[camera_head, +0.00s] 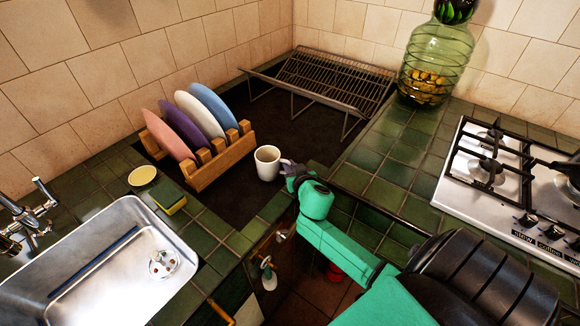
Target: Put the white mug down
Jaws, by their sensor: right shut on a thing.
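The white mug (267,163) is upright over the dark recessed area of the counter, just right of the wooden plate rack. My right gripper (287,167) is at the mug's right side and shut on it. The arm reaches in from the lower right. The fingertips are small and partly merged with the mug's side. I cannot tell whether the mug's base touches the dark surface. My left gripper is not in view.
A wooden rack (222,160) with several coloured plates stands close left of the mug. A wire rack (330,80) lies behind. A sink (110,265), a sponge (168,196) and a yellow dish (142,176) are left. A gas hob (510,185) and glass jar (436,62) are right.

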